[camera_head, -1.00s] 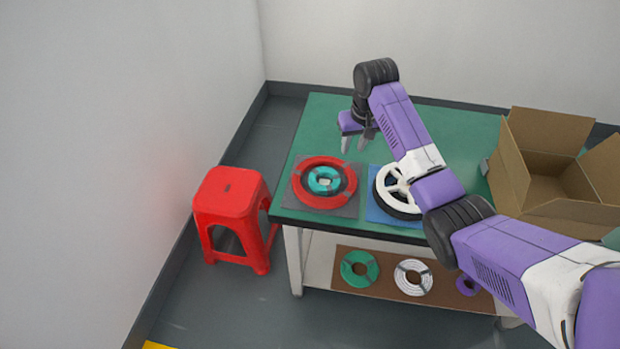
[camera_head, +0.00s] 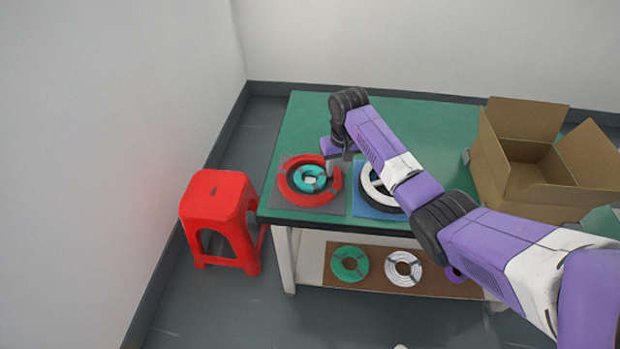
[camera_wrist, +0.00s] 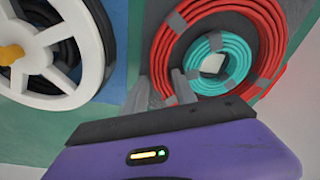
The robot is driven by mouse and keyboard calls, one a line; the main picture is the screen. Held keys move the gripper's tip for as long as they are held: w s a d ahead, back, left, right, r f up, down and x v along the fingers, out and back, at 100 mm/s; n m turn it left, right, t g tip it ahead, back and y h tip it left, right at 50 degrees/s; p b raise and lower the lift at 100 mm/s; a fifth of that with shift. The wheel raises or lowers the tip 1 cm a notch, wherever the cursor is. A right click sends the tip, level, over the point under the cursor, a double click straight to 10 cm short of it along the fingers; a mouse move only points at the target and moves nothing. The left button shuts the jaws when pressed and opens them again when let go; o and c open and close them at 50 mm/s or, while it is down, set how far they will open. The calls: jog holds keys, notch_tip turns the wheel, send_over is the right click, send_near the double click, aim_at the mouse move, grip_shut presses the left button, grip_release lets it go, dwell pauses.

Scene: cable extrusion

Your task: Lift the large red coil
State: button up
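The large red coil (camera_head: 286,184) lies flat on a grey mat at the left front of the green table. A smaller teal coil (camera_head: 301,175) lies inside its ring. My gripper (camera_head: 334,167) is at the coil's right edge, pointing down. In the wrist view the red coil (camera_wrist: 273,38) has grey ties around it, and the teal coil (camera_wrist: 231,78) shows inside. My gripper (camera_wrist: 165,88) has its two fingers apart, near one side of the red ring. I cannot tell whether they touch it. The arm hides part of the table.
A black and white spooled wheel (camera_head: 372,190) lies on a blue mat (camera_head: 366,210) just right of the coil. An open cardboard box (camera_head: 490,168) stands at the table's right. A red stool (camera_head: 218,198) is left of the table. A lower shelf holds green (camera_head: 337,268) and white (camera_head: 393,272) coils.

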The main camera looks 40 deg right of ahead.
grip_shut()
dwell(0.3)
